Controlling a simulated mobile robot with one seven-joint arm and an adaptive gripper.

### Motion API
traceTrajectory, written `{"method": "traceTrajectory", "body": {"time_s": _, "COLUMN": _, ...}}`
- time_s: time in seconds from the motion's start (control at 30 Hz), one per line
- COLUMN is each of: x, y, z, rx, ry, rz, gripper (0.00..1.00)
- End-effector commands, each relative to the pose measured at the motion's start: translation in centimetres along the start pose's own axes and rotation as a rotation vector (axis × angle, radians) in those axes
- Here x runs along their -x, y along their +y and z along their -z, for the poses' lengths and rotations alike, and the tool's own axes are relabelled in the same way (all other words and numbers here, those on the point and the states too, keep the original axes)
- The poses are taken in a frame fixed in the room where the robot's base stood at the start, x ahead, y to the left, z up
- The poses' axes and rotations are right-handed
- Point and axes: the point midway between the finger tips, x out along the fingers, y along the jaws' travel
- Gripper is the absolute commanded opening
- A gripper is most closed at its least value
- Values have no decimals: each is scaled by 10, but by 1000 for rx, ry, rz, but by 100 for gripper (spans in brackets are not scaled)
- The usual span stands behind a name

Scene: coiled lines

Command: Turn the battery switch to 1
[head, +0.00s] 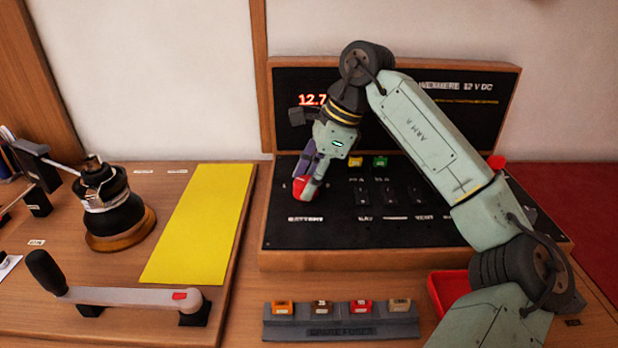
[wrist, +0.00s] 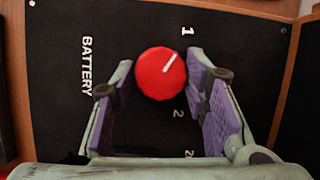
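The battery switch is a round red knob (wrist: 158,78) with a white line on its face. In the wrist view the line points up and right, roughly toward the printed 1 (wrist: 187,31). A printed 2 (wrist: 178,113) is below it, and the word BATTERY (wrist: 87,66) is to its left. My gripper (wrist: 160,75) is open, with one purple-padded finger on each side of the knob and a narrow gap at the left; contact on the right is unclear. In the head view the knob (head: 301,187) shows at the tip of my gripper (head: 308,176).
The black switch panel (head: 285,235) has yellow (head: 355,161) and green (head: 380,161) parts and dark rocker switches. A lit red display (head: 311,99) is partly hidden by my arm. A fuse rack (head: 340,328) and a red tray (head: 446,290) lie in front. A winch (head: 110,215) stands left.

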Motion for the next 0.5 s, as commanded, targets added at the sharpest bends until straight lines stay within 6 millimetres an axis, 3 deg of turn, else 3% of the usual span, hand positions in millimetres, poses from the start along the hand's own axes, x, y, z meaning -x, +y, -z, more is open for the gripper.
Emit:
{"method": "traceTrajectory", "body": {"time_s": 0.23, "x": 0, "y": 0, "z": 0, "rx": -1, "ry": 0, "rz": 0, "gripper": 60}}
{"method": "traceTrajectory", "body": {"time_s": 0.5, "x": 0, "y": 0, "z": 0, "rx": -2, "ry": 0, "rz": 0, "gripper": 60}}
